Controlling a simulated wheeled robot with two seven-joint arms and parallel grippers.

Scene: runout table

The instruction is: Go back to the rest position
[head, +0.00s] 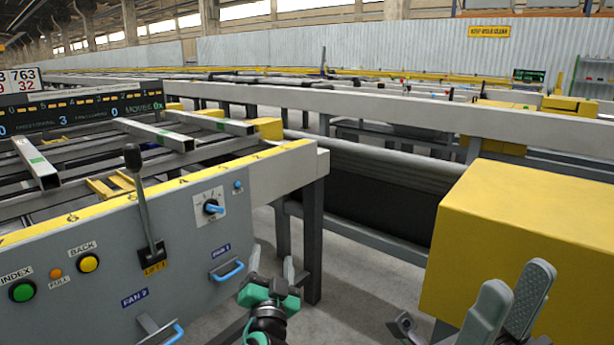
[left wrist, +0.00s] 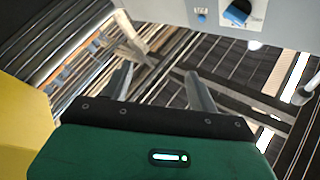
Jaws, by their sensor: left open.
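My left gripper (head: 273,264) is low in the middle of the head view, in front of the grey control panel's right end. Its two fingers point up and stand apart. In the left wrist view the left gripper (left wrist: 157,80) is also open, with nothing between its fingers. My right gripper (head: 518,280) is at the lower right of the head view, in front of the yellow box (head: 540,240). Its pale grey fingers stand apart, with one textured inner pad showing and nothing seen between them. The right gripper's lower part is cut off by the frame.
The control panel (head: 120,255) has a lift lever (head: 143,200), a blue knob (head: 212,208), push buttons and blue handles (head: 227,271) near my left gripper. Grey bars (head: 37,162) lie on the table behind it. Bare floor (head: 350,280) shows between panel and yellow box.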

